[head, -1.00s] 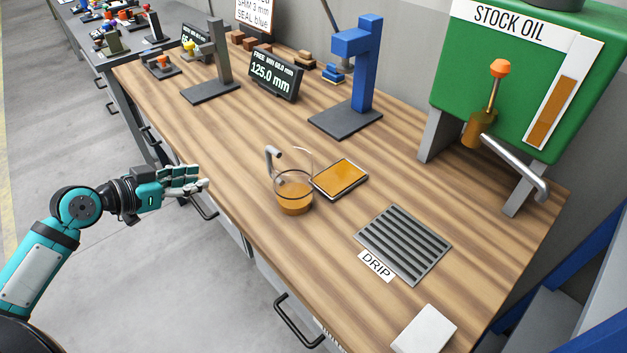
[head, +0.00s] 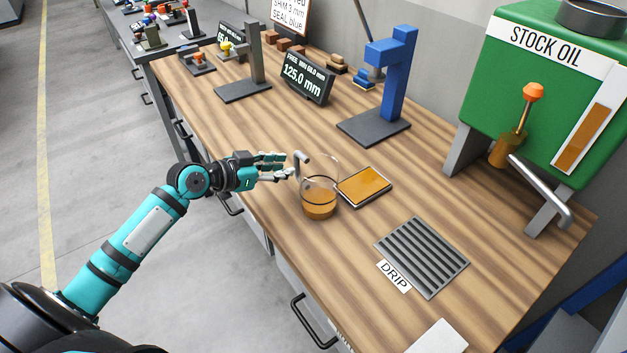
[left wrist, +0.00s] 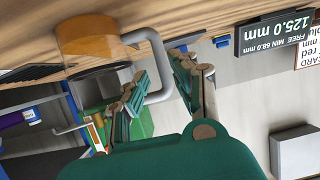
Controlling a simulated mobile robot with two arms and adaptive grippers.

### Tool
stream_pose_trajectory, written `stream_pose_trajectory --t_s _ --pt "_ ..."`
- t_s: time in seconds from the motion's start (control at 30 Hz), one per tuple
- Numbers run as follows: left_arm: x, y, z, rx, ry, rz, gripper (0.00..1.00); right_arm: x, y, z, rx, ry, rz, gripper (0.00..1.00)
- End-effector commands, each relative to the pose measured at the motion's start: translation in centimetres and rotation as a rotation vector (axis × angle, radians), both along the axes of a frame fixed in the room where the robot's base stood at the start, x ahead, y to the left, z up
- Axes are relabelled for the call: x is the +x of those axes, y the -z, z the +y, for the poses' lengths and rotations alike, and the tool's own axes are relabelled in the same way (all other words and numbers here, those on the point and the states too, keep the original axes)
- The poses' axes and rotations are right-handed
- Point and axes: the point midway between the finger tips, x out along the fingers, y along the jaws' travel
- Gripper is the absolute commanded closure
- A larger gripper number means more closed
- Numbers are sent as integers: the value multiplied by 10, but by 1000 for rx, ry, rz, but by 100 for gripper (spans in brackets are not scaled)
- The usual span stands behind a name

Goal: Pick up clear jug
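The clear jug (head: 319,199) stands upright on the wooden bench with amber liquid in its lower part. Its grey handle (head: 297,165) faces my left gripper (head: 287,166). The left gripper's fingertips are close beside the handle, at about its height. In the left wrist view, which looks upside down, the jug (left wrist: 87,38) is at upper left. There the left gripper (left wrist: 165,72) has its fingers spread, with the handle showing between them. I cannot tell whether a finger touches the handle. My right gripper is not in view.
An amber-topped tray (head: 364,186) lies right behind the jug. A drip grate (head: 422,257) is to the right. The green stock oil tank (head: 545,85) has a lever and spout. A blue press (head: 390,85) and a display (head: 307,79) stand at the back. Bench between is clear.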

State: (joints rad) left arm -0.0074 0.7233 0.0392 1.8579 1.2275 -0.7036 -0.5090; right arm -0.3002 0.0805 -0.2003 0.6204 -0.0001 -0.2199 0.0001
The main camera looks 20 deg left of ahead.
Motion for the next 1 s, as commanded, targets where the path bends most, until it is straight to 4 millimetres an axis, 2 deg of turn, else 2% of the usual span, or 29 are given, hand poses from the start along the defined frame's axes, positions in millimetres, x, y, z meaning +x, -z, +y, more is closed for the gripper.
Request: stream_pose_trajectory --t_s 0.17,0.27,0.4,0.67,0.7,0.9,1.0 --pt "16 0 -7 -5 -1 -2 73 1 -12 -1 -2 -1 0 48" --pt "31 4 -13 -6 -1 0 73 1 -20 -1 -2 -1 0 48" --pt "43 14 -20 -3 -1 0 73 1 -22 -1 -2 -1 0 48" --pt "46 17 -21 -1 0 0 73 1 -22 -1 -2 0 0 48" --pt "46 17 -21 -1 0 0 74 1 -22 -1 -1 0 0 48" --pt "46 17 -21 -1 0 0 100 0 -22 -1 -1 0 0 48" --pt "46 17 -21 -1 0 0 100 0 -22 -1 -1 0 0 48"
